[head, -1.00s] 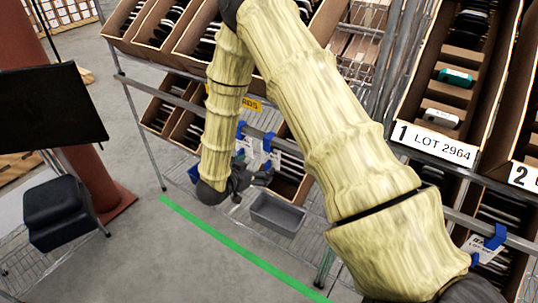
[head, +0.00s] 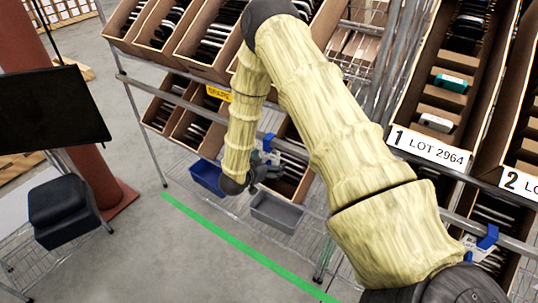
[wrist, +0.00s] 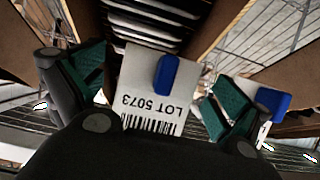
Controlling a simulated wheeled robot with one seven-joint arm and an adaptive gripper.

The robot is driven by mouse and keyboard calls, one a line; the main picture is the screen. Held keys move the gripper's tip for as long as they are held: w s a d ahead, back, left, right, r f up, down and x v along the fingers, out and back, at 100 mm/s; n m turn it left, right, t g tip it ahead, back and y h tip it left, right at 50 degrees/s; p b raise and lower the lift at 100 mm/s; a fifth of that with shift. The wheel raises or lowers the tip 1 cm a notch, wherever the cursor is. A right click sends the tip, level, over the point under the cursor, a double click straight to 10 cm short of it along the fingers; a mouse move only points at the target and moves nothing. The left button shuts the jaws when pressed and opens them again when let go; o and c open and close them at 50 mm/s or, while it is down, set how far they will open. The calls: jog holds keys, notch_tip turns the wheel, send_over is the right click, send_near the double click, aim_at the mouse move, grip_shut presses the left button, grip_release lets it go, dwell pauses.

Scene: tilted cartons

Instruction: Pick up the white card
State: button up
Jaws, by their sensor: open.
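A white card (wrist: 148,88) printed "LOT 5073" with a barcode hangs in the middle of the wrist view, its print upside down. A blue clip (wrist: 167,74) is on it. My gripper (wrist: 157,88) is open, with one green-padded finger on each side of the card. The left finger looks close to the card's edge; I cannot tell if it touches. In the head view my gripper (head: 268,170) is at the lower shelf front, and the card is mostly hidden there.
A second blue clip (wrist: 272,101) with a partly hidden white card is beside the right finger. A grey bin (head: 276,211) and a blue bin (head: 207,177) sit below the cartons. Tilted cartons (head: 196,127) and metal rails surround the gripper.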

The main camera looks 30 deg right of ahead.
jog(key=c, duration=1.1)
jog(key=shift+r, duration=0.1)
